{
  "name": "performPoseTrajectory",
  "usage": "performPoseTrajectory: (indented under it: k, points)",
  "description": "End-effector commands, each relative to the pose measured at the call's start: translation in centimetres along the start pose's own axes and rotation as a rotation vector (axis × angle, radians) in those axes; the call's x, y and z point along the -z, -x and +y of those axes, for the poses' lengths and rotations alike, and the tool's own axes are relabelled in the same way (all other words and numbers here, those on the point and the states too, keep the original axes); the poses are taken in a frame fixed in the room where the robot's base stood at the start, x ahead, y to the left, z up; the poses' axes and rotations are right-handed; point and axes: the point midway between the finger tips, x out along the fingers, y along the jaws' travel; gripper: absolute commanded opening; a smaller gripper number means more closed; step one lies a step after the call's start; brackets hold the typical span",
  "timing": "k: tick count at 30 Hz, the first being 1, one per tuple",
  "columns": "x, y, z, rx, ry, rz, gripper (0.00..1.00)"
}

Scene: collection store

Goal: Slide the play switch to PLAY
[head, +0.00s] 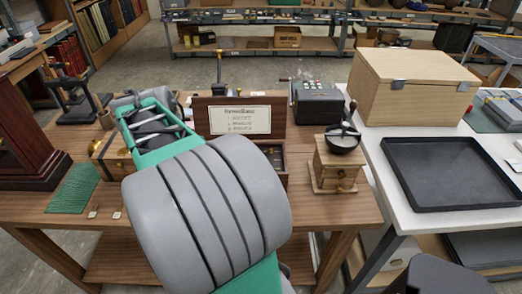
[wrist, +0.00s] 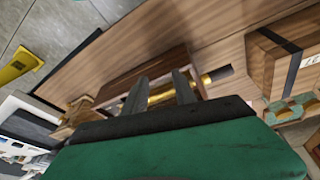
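In the head view, a dark wooden box with its lid raised stands on the table; a framed text card (head: 239,120) is inside the lid. My grey and green arm covers much of the box's left part. The box's right inside (head: 275,155) shows a little brass. My gripper is hidden behind my arm there. In the wrist view, my gripper (wrist: 160,90) has two dark fingers apart, over the reddish-brown box (wrist: 140,70). A brass cylinder (wrist: 164,93) shows between and beyond the fingers; I cannot tell if they touch it. I cannot make out the play switch.
A wooden mill with a crank (head: 337,168) stands close to the box's right. A dark keyed machine (head: 318,103) is behind it. A black tray (head: 450,172) and wooden chest (head: 410,90) occupy the white table. A dark wooden case (head: 28,135) stands at left.

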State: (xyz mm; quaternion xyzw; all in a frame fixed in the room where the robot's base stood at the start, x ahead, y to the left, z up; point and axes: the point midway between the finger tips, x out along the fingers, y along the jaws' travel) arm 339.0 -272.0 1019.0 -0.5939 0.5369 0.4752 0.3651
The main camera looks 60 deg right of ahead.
Motion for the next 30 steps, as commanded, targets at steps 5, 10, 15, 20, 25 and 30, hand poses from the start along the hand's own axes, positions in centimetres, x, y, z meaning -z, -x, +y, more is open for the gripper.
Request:
performPoseTrajectory:
  k: [5, 10, 15, 20, 25, 30]
  points:
    - [9.1, -2.0, 8.2, -0.165, -0.613, 0.040, 0.33]
    - [11.5, -3.0, 11.9, -0.226, -0.847, 0.066, 0.33]
    - [11.3, -5.7, 12.6, -0.227, -0.846, 0.065, 0.33]
    - [11.3, -8.5, 13.2, -0.225, -0.844, 0.066, 0.33]
    - [11.3, -10.0, 13.4, -0.222, -0.842, 0.067, 0.33]
    - [11.3, -10.0, 13.4, -0.221, -0.841, 0.067, 0.33]
